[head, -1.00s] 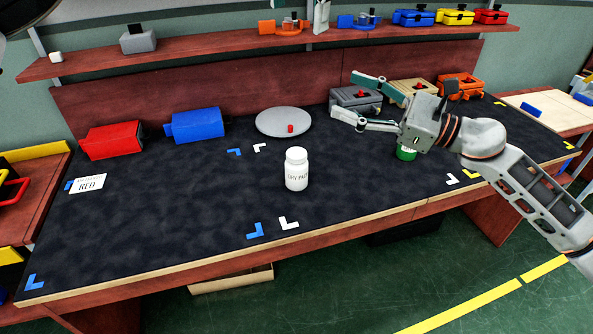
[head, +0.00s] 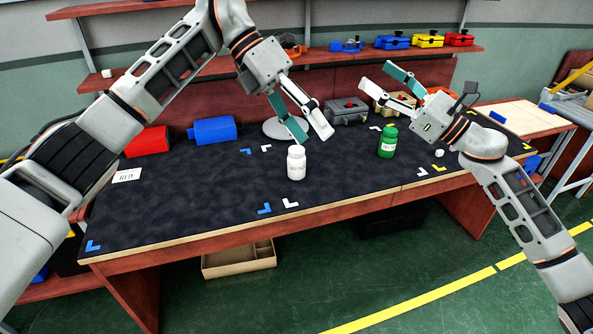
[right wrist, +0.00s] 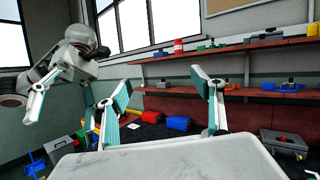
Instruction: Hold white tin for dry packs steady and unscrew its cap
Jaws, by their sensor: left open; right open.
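The white tin (head: 296,163) with its white cap stands upright on the dark bench top in the head view, its label facing me. My left gripper (head: 318,138) is open, just above and slightly right of the tin's cap, with nothing between its fingers. I cannot tell whether a finger touches the cap. My right gripper (head: 374,82) is open and empty, raised over the right part of the bench. Its open fingers also show in the right wrist view (right wrist: 165,100). The tin is not clearly visible in the right wrist view.
A green bottle (head: 388,142) stands on the bench right of the tin, with a small white object (head: 440,153) farther right. Red (head: 148,141) and blue (head: 213,130) boxes are at the back left. A grey plate (head: 274,130) lies behind the left gripper.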

